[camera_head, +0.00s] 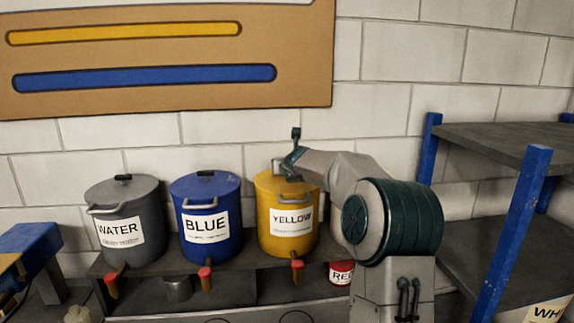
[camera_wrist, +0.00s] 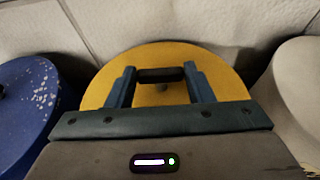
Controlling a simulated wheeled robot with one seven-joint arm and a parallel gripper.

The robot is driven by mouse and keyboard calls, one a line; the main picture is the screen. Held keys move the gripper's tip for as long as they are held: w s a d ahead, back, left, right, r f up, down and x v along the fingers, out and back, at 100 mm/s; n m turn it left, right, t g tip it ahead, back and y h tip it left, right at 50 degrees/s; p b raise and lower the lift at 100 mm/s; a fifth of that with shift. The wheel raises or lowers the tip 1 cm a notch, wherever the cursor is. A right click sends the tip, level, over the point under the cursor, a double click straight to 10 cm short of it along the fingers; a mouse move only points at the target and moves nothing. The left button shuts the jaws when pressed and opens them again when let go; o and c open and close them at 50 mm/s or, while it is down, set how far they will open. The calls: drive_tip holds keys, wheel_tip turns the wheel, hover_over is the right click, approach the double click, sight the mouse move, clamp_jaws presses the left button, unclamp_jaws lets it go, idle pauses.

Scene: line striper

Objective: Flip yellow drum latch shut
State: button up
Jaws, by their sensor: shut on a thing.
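The yellow drum (camera_head: 287,220) stands on the dark shelf, third in the row, with a white YELLOW label and a grey front handle. Its round yellow lid (camera_wrist: 218,62) fills the middle of the wrist view. My gripper (camera_head: 284,171) is over the lid top, and in the wrist view its two blue-grey fingers (camera_wrist: 160,76) point away across the lid. They are shut on the short black latch piece (camera_wrist: 160,75), which spans between the fingertips. In the head view my gripper and arm cover the latch. I cannot tell whether the latch is fully shut.
A blue drum (camera_head: 206,205) and a grey WATER drum (camera_head: 130,205) stand to the left, each with a black piece on its lid. A red-labelled can (camera_head: 341,273) sits lower down. A blue-posted rack (camera_head: 515,225) stands right. The brick wall is close behind.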

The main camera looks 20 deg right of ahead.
drive_tip(key=shift+c, duration=0.2)
drive_tip(key=o, duration=1)
drive_tip(key=v, duration=1.3)
drive_tip(key=shift+s+r, duration=0.2)
drive_tip(key=shift+s, duration=0.05)
drive_tip(key=shift+a, duration=0.1)
